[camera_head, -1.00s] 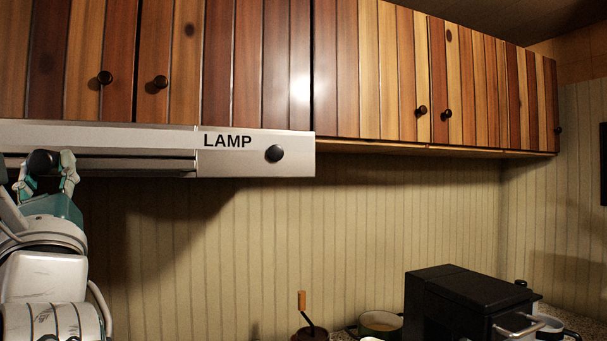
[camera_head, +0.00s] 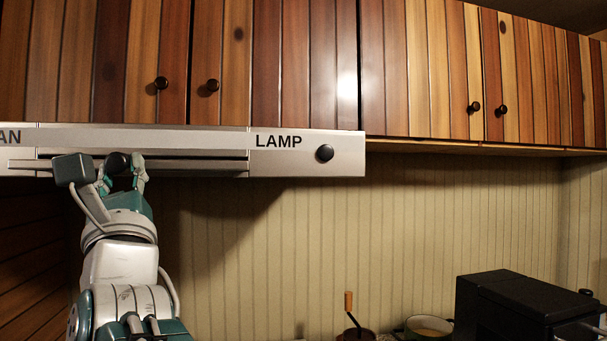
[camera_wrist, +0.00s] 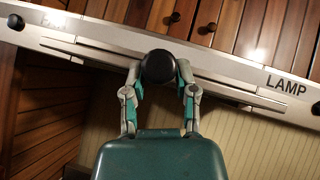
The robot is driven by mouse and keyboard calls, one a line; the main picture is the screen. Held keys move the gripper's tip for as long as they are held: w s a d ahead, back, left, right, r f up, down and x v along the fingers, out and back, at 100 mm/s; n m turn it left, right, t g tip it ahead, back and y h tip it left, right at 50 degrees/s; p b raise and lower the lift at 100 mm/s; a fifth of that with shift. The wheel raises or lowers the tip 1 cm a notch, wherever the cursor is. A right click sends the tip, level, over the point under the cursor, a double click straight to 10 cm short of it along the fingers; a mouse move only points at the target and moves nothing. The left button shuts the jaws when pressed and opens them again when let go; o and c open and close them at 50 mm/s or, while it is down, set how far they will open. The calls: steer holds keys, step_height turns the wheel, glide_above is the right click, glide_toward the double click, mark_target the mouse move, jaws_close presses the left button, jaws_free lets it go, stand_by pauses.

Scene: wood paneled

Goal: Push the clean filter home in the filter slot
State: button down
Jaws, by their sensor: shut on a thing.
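The filter slot (camera_head: 215,155) is a long dark gap in the front of a metal range hood. The filter's pale front strip (camera_head: 205,167) lies along it, with its left end reaching past the slot's left end in the head view. A round black knob (camera_head: 118,162) sits in front of the strip; it also shows in the wrist view (camera_wrist: 158,67). My gripper (camera_head: 121,172) has its fingers closed on either side of the knob. In the wrist view the strip (camera_wrist: 222,83) runs diagonally behind my gripper (camera_wrist: 158,75). The filter's depth inside the hood is hidden.
The hood (camera_head: 345,165) carries a LAMP label and a black dial (camera_head: 325,153). Wooden cabinets (camera_head: 300,65) hang above. A black machine (camera_head: 510,305) and a pot (camera_head: 428,327) stand lower right. The space under the hood right of my arm is clear.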

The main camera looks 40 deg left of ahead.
steer(key=shift+w+a, duration=1.05)
steer(key=shift+a, duration=0.3)
steer(key=shift+w+a, duration=1.05)
steer(key=shift+a, duration=0.25)
stand_by(0.5)
steer(key=shift+c, duration=1.5)
jaws_free()
steer(key=shift+a, duration=0.1)
steer(key=shift+f, duration=0.1)
steer(key=v, duration=1.2)
steer(key=shift+w+a, duration=0.1)
